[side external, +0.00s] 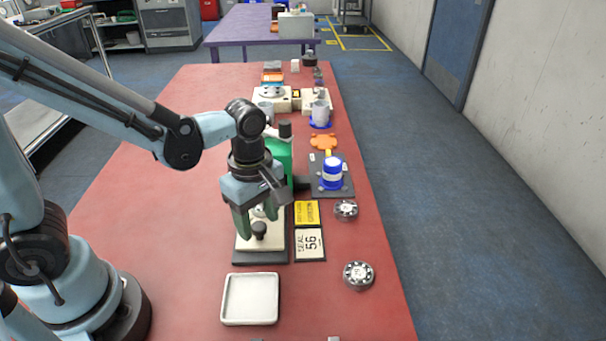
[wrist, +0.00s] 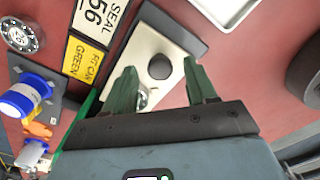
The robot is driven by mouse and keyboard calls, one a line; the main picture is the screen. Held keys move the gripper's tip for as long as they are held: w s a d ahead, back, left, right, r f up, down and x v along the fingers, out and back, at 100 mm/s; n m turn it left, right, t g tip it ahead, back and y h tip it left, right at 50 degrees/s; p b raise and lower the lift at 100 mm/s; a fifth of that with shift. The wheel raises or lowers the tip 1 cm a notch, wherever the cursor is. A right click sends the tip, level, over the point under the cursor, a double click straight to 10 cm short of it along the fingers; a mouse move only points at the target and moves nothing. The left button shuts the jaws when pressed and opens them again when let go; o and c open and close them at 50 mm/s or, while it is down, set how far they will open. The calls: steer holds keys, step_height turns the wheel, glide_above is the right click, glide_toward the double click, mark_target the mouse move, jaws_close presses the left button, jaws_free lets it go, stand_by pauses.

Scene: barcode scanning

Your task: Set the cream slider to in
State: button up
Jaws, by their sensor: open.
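The cream slider (side external: 245,242) is a flat cream plate with a dark round knob (side external: 259,230), set on a dark base (side external: 262,257) near the middle of the red table. In the wrist view the cream plate (wrist: 143,42) and the knob (wrist: 160,67) show between my fingers. My gripper (side external: 257,222) is over the slider, pointing down, with its green fingers apart. In the wrist view the gripper (wrist: 161,75) has one finger on each side of the knob, with gaps visible. I cannot tell whether the fingertips are at knob height. Part of the plate is hidden by my gripper.
A white tray (side external: 250,299) lies in front of the slider. A yellow card (side external: 307,213) and a "SEAL 56" card (side external: 310,244) lie right of it. A green object (side external: 279,157) stands close behind my gripper. Two round dials (side external: 358,275) and a blue-white container (side external: 332,173) are farther right.

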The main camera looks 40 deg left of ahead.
steer(key=shift+f, duration=0.35)
jaws_close()
